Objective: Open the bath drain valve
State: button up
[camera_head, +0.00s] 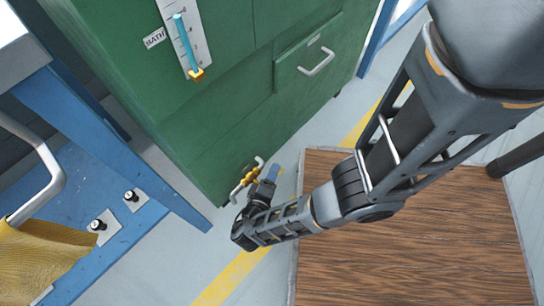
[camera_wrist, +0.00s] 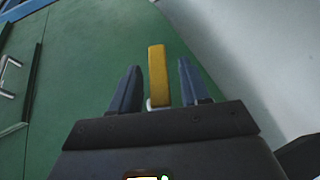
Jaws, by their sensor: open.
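The bath drain valve (camera_head: 247,177) sits low at the near end of the green cabinet, with a yellow handle and a pale bent pipe. In the wrist view the yellow handle (camera_wrist: 158,76) stands between the two blue fingers, with a gap on each side. My gripper (camera_wrist: 159,88) is open around it and not closed on it. In the head view my gripper (camera_head: 269,174) reaches down beside the valve from the right, and my wrist hides part of that area. The bath level gauge (camera_head: 186,42) on the cabinet shows a cyan column above an orange fitting.
The green cabinet (camera_head: 240,110) has a drawer with a metal handle (camera_head: 317,62). A blue frame (camera_head: 85,140) with a yellow cloth (camera_head: 45,258) stands at left. A brown wood-grain platform (camera_head: 410,250) lies at right. Pale floor with a yellow stripe (camera_head: 232,277) is clear between.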

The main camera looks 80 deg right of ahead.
jog(key=v, duration=0.7)
jog(key=shift+a+p, duration=0.35)
jog(key=shift+p, duration=0.05)
jog(key=shift+w+r, duration=0.1)
